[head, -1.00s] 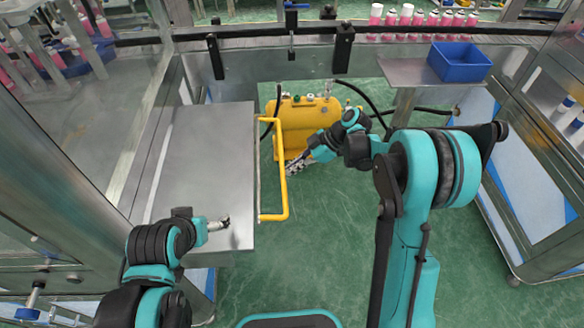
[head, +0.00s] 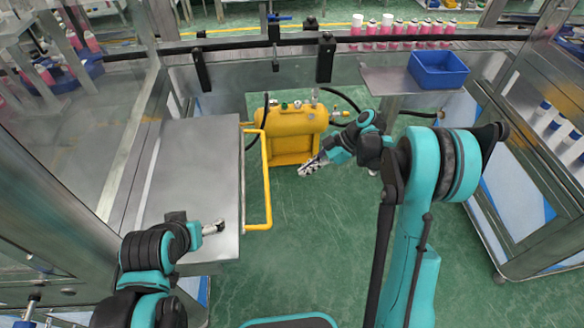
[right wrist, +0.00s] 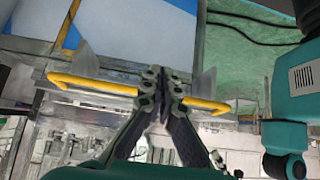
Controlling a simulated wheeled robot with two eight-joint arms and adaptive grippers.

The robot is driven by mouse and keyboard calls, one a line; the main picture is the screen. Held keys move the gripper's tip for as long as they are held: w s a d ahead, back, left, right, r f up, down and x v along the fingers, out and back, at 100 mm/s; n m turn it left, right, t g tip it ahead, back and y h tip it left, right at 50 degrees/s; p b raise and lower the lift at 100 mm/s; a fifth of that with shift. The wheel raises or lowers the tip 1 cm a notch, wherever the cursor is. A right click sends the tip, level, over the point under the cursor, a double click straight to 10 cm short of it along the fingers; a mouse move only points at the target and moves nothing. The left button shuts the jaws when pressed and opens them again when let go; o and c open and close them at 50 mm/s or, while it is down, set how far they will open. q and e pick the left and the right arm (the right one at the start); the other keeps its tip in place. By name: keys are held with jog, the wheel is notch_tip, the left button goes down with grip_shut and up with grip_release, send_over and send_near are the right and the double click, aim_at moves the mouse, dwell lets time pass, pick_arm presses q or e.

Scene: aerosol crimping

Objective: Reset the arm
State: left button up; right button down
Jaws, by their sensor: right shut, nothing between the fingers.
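My right gripper (head: 311,167) is shut and empty. It hangs in front of the yellow tank (head: 290,128), above the green floor, apart from the yellow rail. The right wrist view shows its dark fingers pressed together (right wrist: 160,78), with the yellow rail (right wrist: 95,86) behind them. My left gripper (head: 216,228) is at the lower left, over the near right part of the steel table (head: 190,165). It is small and seen from the side, so its opening is unclear.
A yellow rail (head: 267,190) runs along the steel table's right side. A blue bin (head: 440,70) sits on a shelf (head: 385,80) at the back right. Several pink bottles (head: 405,36) line the conveyor (head: 240,43). Green floor (head: 300,225) lies open in the middle.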

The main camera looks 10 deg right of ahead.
jog(key=shift+d+f, duration=0.1)
jog(key=shift+d, duration=0.65)
